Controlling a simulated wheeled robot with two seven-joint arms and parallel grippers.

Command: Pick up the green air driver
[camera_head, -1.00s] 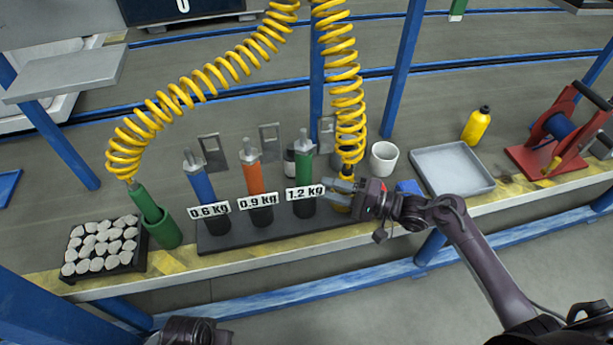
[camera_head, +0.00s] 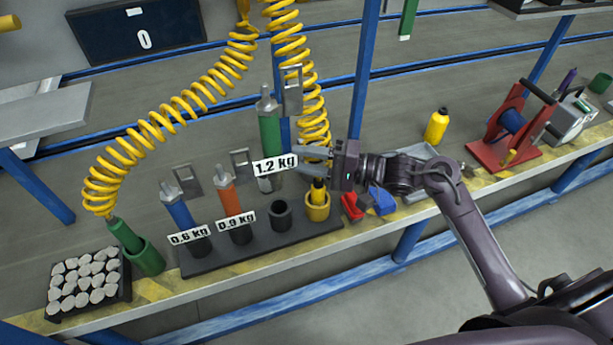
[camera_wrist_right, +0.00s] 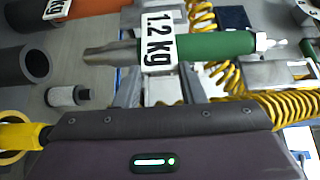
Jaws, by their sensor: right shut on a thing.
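A green air driver (camera_head: 270,135) with a white "1.2 Kg" label is held upright above the dark rack (camera_head: 262,240). My right gripper (camera_head: 310,160) is shut on it from the right side. In the right wrist view the driver (camera_wrist_right: 215,46) lies across the fingers (camera_wrist_right: 155,80), partly behind its label. The empty black socket (camera_head: 280,213) is below it. Another green tool (camera_head: 124,237) hangs on a yellow coiled hose and sits in a green holder (camera_head: 149,259) at the left. My left gripper is not in view.
The blue driver (camera_head: 178,210) and orange driver (camera_head: 230,198) stand in the rack, left of the empty socket. A yellow cup (camera_head: 317,207) is at its right end. A yellow hose (camera_head: 312,115) hangs close behind my right gripper. Red and blue parts (camera_head: 352,206) lie below my wrist.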

